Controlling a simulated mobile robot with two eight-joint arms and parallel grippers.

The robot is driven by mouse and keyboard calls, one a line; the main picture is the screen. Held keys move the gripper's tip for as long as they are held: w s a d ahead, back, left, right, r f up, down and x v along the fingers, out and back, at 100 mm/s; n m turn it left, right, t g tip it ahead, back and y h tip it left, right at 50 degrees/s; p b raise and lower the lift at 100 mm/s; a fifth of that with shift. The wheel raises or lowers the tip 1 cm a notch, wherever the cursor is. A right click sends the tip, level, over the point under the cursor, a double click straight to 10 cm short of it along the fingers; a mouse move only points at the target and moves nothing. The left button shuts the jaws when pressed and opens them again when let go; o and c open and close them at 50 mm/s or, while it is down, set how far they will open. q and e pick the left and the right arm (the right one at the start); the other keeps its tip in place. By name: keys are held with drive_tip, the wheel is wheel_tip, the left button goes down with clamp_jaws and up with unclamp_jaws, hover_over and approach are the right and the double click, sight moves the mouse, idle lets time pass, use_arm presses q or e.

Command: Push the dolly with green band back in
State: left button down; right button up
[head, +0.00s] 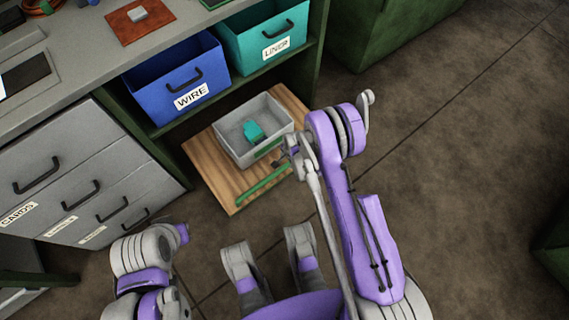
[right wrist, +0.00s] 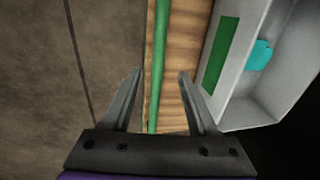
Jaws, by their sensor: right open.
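The dolly is a wooden board (head: 213,165) on the floor, sticking out from under the shelf at an angle. A green band (head: 262,186) runs along its front edge; it also shows in the right wrist view (right wrist: 160,55). A grey bin (head: 229,143) with a green label (right wrist: 221,55) stands on the board and holds a teal object (head: 253,131). My right gripper (head: 277,160) is at the dolly's front edge. In the right wrist view its open fingers (right wrist: 160,74) lie either side of the green band, with nothing gripped. My left gripper does not show.
A blue WIRE bin (head: 187,95) and a teal LINER bin (head: 276,50) stand on the shelf above the dolly. Grey drawers (head: 85,185) are at left, a green cabinet (head: 385,30) at the back right. The floor (head: 450,150) at right is clear.

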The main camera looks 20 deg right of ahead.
sight(285, 167)
drive_tip(key=f+b, duration=0.1)
drive_tip(key=f, duration=0.2)
drive_tip(key=w+f+b, duration=0.1)
drive_tip(key=f, duration=0.2)
drive_tip(key=f+b, duration=0.1)
drive_tip(key=f, duration=0.2)
drive_tip(key=shift+w+a+f, duration=0.3)
drive_tip(key=shift+a+f, duration=0.05)
drive_tip(key=shift+f, duration=0.05)
clamp_jaws()
idle(1.0)
